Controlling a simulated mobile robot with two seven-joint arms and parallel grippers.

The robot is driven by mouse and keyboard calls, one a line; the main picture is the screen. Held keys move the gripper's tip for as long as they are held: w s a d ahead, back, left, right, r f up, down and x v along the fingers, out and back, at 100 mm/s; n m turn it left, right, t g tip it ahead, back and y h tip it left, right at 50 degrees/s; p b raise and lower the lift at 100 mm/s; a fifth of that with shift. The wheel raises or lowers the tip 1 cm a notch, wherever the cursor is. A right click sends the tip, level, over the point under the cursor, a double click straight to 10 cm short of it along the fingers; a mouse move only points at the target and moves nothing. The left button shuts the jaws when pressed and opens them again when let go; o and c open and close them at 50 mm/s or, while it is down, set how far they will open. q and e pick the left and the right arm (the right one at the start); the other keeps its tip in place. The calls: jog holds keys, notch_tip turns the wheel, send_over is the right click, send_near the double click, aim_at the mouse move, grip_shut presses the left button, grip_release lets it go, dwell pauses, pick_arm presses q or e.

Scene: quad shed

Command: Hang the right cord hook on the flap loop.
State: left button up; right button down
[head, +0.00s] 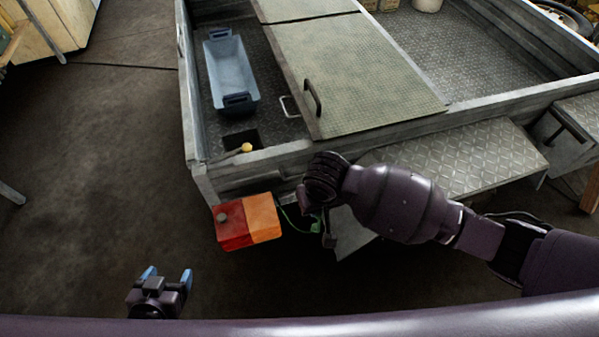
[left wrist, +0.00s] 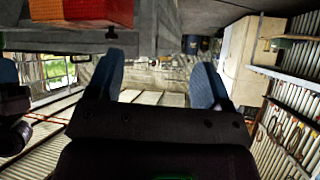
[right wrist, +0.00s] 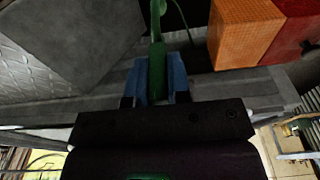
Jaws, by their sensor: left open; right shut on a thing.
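My right gripper (head: 324,232) is low behind the trailer's rear edge, just right of the tail light, and partly hidden by my arm. In the right wrist view its blue fingers (right wrist: 158,84) are shut on a green hook (right wrist: 157,62), which points away from the wrist. A thin green cord (head: 291,217) shows between the light and that gripper. A pale metal loop (head: 289,106) sits beside the grey flap (head: 365,75), near its dark handle (head: 312,97). I cannot tell whether this is the flap loop. My left gripper (head: 168,276) is open and empty over the floor.
The red and orange tail light (head: 248,222) sits on the trailer's rear corner. A blue tray (head: 230,70) and a yellow knob (head: 246,148) are in the bed. A tread-plate step (head: 465,160) is at the right. The floor at left (head: 95,150) is clear.

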jog(key=w+a+b, duration=0.1)
jog(key=w, duration=0.3)
jog(key=w+a+f+b, duration=0.1)
jog(key=w, duration=0.4)
jog(key=w+a+f+b, duration=0.1)
jog(key=w+b, duration=0.1)
jog(key=w, duration=0.3)
jog(key=shift+a+f, duration=0.2)
jog(key=shift+a, duration=0.2)
jog(key=shift+f, duration=0.35)
jog(key=shift+f, duration=0.15)
